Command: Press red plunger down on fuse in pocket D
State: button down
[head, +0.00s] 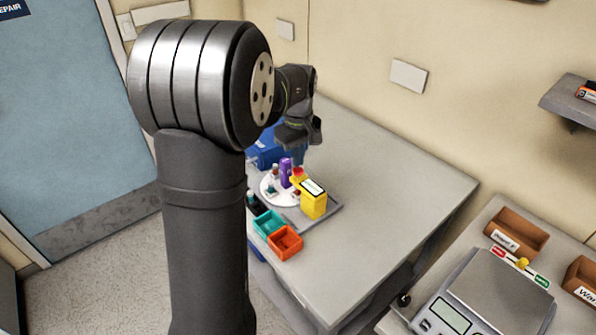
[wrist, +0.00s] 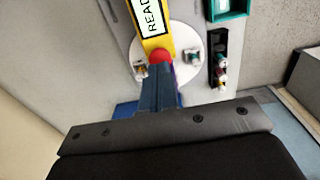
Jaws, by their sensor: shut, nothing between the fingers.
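The red plunger (wrist: 159,55) is a round red knob at the end of the yellow unit, in the upper middle of the wrist view. In the head view the red plunger (head: 298,172) shows small beside the yellow unit (head: 313,200). My gripper (wrist: 160,67) is shut and empty, its fingertips overlapping the red knob in the wrist view; I cannot tell whether they touch. In the head view my gripper (head: 300,140) is above the white round plate (head: 270,188). Small fuse-like pieces sit on the plate at left (wrist: 140,69) and right (wrist: 193,57). The fuse under the plunger and the pocket letters are hidden.
A purple object (head: 285,170) stands on the plate. A black rack (wrist: 219,50) with several small items lies beside it. A teal bin (head: 268,222), an orange bin (head: 286,242) and a blue box (head: 260,155) are nearby. The table's right side (head: 400,180) is clear.

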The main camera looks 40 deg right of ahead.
aim_at(298, 170)
jog(key=shift+f, duration=1.15)
jog(key=shift+r, duration=0.1)
dwell(0.4)
jog(key=shift+r, duration=3.45)
